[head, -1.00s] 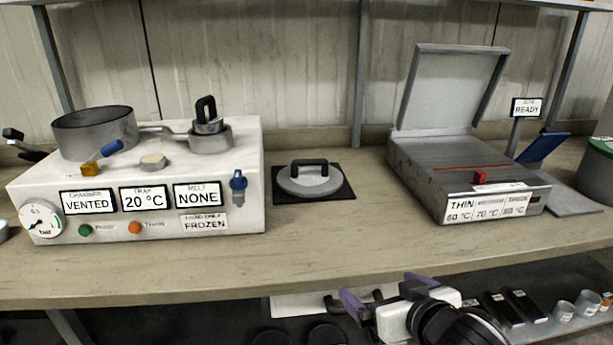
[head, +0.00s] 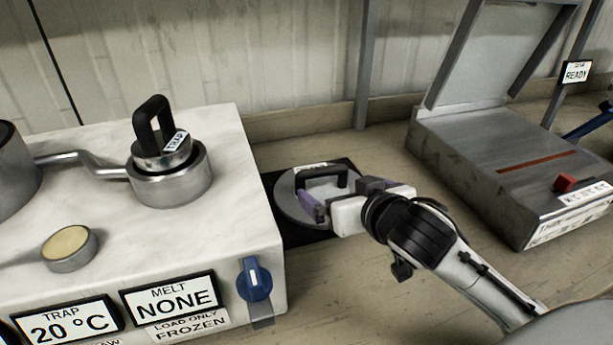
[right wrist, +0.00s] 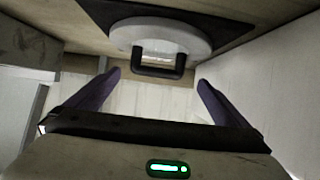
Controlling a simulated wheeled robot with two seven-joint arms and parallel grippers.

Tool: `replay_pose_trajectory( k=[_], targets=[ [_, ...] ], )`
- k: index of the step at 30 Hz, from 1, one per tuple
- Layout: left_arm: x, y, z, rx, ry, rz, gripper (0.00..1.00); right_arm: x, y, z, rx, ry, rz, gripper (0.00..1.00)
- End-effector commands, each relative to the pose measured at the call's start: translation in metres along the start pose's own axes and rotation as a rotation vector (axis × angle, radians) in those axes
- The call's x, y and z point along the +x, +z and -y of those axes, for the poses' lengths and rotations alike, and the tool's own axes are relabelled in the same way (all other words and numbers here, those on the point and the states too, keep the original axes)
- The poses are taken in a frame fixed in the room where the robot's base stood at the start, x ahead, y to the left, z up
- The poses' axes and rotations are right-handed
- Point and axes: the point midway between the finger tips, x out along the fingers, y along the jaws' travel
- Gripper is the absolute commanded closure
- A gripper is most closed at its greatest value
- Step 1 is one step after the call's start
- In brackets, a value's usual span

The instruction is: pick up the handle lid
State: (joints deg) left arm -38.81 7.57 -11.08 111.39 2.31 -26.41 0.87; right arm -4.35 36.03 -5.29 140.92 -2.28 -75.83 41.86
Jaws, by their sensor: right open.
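The handle lid (head: 291,203) is a round grey disc with a black bridge-shaped handle (head: 324,173). It lies flat on a black square mat (head: 268,182) between the white machine and the metal press. My right gripper (head: 341,196) is open, reaching in from the lower right, with its purple fingers near the handle and covering part of the disc. In the right wrist view the lid (right wrist: 160,35) shows at the top, with its handle (right wrist: 158,71) between and just beyond the open fingertips (right wrist: 158,77). Nothing is between the fingers' inner faces. My left gripper is not in view.
The white machine (head: 90,190) stands close on the left, with a small pot (head: 172,188) and a black-handled piece in it. The metal press (head: 500,150) with raised cover stands on the right. Bench top in front of the mat is clear.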

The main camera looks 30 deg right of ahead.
Motion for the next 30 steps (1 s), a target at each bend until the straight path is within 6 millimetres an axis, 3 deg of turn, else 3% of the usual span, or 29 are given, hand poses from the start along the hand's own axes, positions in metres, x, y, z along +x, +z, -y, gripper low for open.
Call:
replay_pose_trajectory(
  k=[7, 13, 21, 30],
  targets=[
    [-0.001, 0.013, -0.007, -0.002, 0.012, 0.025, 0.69, 0.036, 0.000, -0.001, -0.001, 0.001, 0.000, 0.00],
    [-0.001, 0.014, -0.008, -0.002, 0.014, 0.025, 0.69, 0.052, 0.000, -0.001, -0.001, 0.001, 0.001, 0.00],
    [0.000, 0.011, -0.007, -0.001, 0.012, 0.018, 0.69, 0.089, -0.001, -0.003, 0.000, 0.000, 0.001, 0.00],
    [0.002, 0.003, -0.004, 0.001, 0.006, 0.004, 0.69, 0.094, 0.000, -0.003, -0.001, -0.001, 0.001, 0.02]
  ],
)
